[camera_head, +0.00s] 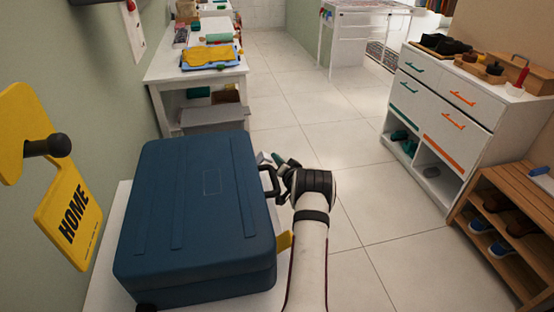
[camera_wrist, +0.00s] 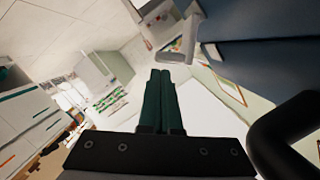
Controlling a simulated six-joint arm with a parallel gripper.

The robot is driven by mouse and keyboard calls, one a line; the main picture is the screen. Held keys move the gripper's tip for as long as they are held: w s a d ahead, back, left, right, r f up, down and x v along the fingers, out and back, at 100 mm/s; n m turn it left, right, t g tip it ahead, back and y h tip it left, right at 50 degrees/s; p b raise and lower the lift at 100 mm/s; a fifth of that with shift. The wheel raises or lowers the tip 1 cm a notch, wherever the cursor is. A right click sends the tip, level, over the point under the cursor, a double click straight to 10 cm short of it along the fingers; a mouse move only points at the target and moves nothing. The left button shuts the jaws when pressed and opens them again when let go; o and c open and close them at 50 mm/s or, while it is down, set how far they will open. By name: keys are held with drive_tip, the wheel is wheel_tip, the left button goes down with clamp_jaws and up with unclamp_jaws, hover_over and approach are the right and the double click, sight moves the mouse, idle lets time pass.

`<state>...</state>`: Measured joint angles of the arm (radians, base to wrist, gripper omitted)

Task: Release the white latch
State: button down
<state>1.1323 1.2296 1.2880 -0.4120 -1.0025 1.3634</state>
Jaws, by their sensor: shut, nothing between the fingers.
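A closed dark blue suitcase (camera_head: 190,215) lies flat on a white surface at the left. In the wrist view its side (camera_wrist: 260,60) fills the upper right. The pale, whitish latch (camera_wrist: 183,44) juts from that side, just beyond and slightly right of my fingertips, with a small gap in the picture. In the head view the latch is too small to make out surely. My gripper (camera_head: 277,159) is beside the suitcase's right side, near its black handle (camera_head: 269,181). In the wrist view my dark green fingers (camera_wrist: 160,74) are shut together with nothing between them.
The black handle (camera_wrist: 285,135) curves close by at the lower right of the wrist view. A yellow tab (camera_head: 284,241) shows on the suitcase's near right side. A white drawer cabinet (camera_head: 440,110) and wooden shoe rack (camera_head: 515,220) stand at the right. The tiled floor between is clear.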

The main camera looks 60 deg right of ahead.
idle(0.3)
drive_tip(key=shift+s+d+f, duration=0.1)
drive_tip(key=shift+f, duration=0.45)
drive_tip(key=shift+s+d+f, duration=0.1)
drive_tip(key=shift+f, duration=0.45)
